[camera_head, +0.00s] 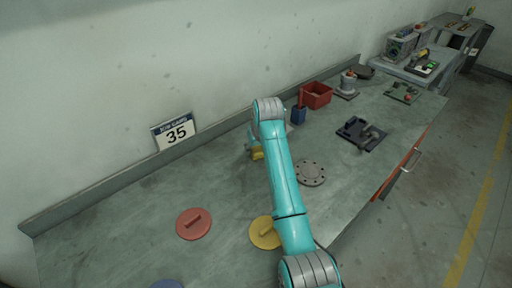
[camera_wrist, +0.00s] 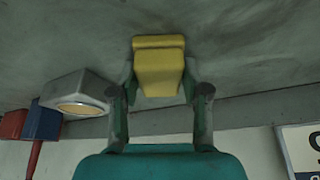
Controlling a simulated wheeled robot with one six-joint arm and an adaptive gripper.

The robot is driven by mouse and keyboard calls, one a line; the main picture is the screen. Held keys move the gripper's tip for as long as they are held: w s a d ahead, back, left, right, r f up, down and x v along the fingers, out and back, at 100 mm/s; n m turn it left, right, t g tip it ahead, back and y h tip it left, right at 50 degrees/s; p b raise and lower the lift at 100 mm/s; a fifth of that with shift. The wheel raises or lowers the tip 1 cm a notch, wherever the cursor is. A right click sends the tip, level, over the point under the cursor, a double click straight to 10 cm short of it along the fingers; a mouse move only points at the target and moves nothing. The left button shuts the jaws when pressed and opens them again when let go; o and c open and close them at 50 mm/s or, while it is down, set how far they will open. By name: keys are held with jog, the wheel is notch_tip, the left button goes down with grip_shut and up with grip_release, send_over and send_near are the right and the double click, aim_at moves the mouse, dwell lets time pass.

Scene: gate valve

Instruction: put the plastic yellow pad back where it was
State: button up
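The yellow pad (camera_wrist: 159,70) is a small block with a wider lip along one edge. In the wrist view it sits between the two fingers of my gripper (camera_wrist: 160,85), which close on its sides. In the head view the pad (camera_head: 257,154) shows as a small yellow patch beside my arm, low over the bench near the wall. My gripper (camera_head: 251,146) is partly hidden there by my arm. Whether the pad touches the bench is not clear.
A grey block with a yellowish round face (camera_wrist: 80,98) is close by. The bench (camera_head: 120,215) holds a yellow disc (camera_head: 265,233), a red disc (camera_head: 194,223), a grey flange (camera_head: 310,173), a blue box (camera_head: 298,115) and a red bin (camera_head: 315,95). A "35" sign (camera_head: 175,131) stands by the wall.

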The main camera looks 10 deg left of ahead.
jog(key=shift+o, duration=1.4)
jog(key=shift+r, duration=0.15)
jog(key=v, duration=1.2)
jog(key=shift+s+d, duration=0.1)
